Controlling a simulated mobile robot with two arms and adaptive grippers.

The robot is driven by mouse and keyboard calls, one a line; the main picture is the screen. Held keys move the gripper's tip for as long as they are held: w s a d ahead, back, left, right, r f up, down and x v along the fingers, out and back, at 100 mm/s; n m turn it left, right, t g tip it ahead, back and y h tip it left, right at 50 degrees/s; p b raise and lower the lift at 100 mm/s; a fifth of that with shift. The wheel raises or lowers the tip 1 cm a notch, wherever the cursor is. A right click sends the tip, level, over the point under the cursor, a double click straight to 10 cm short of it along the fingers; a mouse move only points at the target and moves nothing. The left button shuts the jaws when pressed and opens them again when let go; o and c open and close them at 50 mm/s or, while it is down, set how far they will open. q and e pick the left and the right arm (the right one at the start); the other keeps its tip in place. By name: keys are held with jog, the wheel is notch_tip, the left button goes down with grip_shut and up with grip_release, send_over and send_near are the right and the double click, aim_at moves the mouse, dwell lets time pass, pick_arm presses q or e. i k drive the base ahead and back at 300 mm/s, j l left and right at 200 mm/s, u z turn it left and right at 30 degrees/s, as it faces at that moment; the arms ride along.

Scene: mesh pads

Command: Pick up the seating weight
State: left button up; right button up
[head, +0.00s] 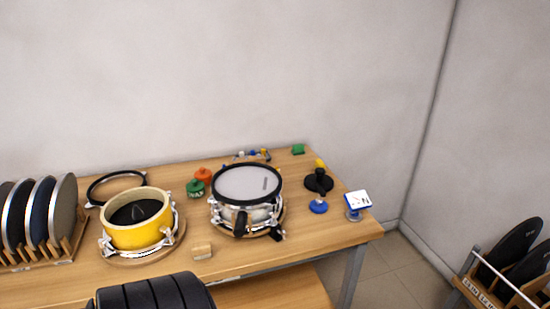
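A black round disc with an upright black knob (319,181), which looks like the seating weight, sits on the wooden table (300,240) toward its right end. It stands right of a drum with a white mesh head (247,184), with a gap between them. A small blue round piece (318,207) lies just in front of it. Something small and yellow (320,163) shows just behind it. Neither of my grippers is in view, and nothing is holding the disc.
A yellow open drum shell (138,226) stands at the left, with a black hoop (116,185) behind it. Racked pads (64,215) stand at the far left. Green and orange pieces (203,175) lie behind the drums. A blue-and-white sign (358,199) stands near the right edge.

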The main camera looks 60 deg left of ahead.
aim_at(325, 182)
jog(key=j+u, duration=0.15)
jog(key=u, duration=1.35)
jog(key=i+l, duration=0.1)
jog(key=l, duration=0.35)
